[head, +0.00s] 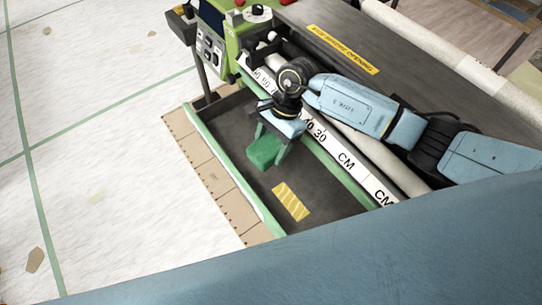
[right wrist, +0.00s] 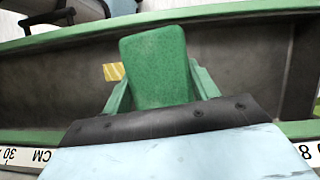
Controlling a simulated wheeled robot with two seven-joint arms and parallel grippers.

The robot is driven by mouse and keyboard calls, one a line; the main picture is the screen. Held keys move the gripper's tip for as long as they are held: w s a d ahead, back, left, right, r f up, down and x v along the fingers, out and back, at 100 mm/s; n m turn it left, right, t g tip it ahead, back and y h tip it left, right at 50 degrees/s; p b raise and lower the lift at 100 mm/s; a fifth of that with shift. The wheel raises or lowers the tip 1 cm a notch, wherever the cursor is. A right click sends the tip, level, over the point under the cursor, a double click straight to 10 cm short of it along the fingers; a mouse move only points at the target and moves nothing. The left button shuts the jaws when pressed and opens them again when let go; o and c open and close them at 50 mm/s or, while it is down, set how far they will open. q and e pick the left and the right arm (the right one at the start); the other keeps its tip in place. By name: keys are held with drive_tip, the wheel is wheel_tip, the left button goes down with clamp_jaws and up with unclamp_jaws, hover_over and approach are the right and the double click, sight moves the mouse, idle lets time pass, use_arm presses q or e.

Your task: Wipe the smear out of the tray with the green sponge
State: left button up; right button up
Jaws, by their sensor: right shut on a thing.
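The green sponge (head: 264,151) is held between the fingers of my right gripper (head: 270,143), over the dark tray (head: 325,205) with green edges. In the right wrist view the sponge (right wrist: 155,65) fills the space between the green fingers of the gripper (right wrist: 160,88). The smear (head: 291,202) is a yellow, pale-striped patch on the tray floor, nearer the bottom of the head view than the sponge. It also shows left of the sponge in the right wrist view (right wrist: 113,71). I cannot tell whether the sponge touches the tray floor. My left gripper is not in view.
A white scale strip with numbers (head: 345,160) and a pale roller (head: 362,146) run along the tray's right side. A green machine end with a control panel (head: 211,50) stands at the tray's far end. Brown board (head: 208,170) borders the left side.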

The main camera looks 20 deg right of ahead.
drive_tip(key=f+m, duration=0.1)
drive_tip(key=f, duration=0.1)
drive_tip(key=s+f+m+t, duration=0.1)
drive_tip(key=f+m, duration=0.1)
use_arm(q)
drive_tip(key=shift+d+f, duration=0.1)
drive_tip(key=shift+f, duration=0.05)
use_arm(e)
wheel_tip(320, 180, down, 4)
drive_tip(key=b, duration=0.3)
drive_tip(key=shift+f, duration=0.1)
wheel_tip(320, 180, down, 2)
drive_tip(key=shift+f+b, duration=0.1)
drive_tip(key=shift+b, duration=0.8)
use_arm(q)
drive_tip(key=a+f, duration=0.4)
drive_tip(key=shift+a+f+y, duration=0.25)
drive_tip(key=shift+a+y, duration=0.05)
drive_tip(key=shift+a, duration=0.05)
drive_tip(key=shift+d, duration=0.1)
